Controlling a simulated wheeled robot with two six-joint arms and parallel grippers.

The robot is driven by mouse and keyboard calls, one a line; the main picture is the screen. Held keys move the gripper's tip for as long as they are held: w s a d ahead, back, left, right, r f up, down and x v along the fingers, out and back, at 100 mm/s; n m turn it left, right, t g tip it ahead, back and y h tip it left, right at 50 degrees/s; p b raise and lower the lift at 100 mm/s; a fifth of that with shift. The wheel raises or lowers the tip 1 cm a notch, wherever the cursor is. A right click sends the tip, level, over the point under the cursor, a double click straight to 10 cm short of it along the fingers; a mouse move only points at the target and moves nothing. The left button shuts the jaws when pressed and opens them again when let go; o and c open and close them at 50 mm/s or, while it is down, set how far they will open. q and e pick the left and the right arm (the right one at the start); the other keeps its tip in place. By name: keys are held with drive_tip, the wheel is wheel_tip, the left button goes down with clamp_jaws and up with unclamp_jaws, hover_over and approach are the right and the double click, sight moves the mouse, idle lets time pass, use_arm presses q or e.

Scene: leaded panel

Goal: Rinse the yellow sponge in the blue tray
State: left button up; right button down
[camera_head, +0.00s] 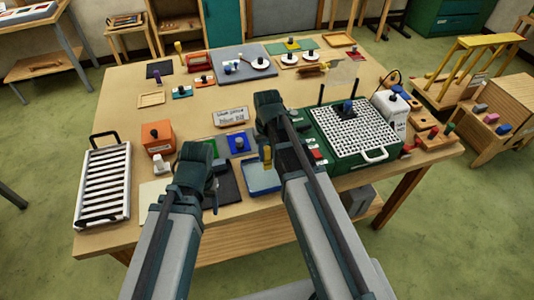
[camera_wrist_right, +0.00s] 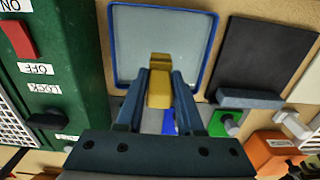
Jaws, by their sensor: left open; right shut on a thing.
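The blue tray (camera_head: 262,187) is a shallow, blue-rimmed tray at the table's front edge, partly hidden by my right arm. It fills the upper middle of the right wrist view (camera_wrist_right: 208,60). My right gripper (camera_wrist_right: 160,88) is shut on the yellow sponge (camera_wrist_right: 160,90), which appears against the tray's near end. The sponge also shows in the head view (camera_head: 265,156) below my right wrist. I cannot tell whether it touches the tray. My left gripper (camera_head: 212,188) is open, left of the tray near a dark pad; its fingers are mostly hidden.
A dark pad (camera_wrist_right: 262,50) lies beside the tray. A green machine with a white perforated top (camera_head: 352,128) stands close on the right. An orange box (camera_head: 158,138) and a white slatted rack (camera_head: 103,185) are at the left. Small blocks on pads lie behind the tray.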

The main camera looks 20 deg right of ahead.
sight(267, 149)
idle(0.5)
wheel_tip(267, 149, up, 3)
drive_tip(key=p, duration=0.3)
idle(0.4)
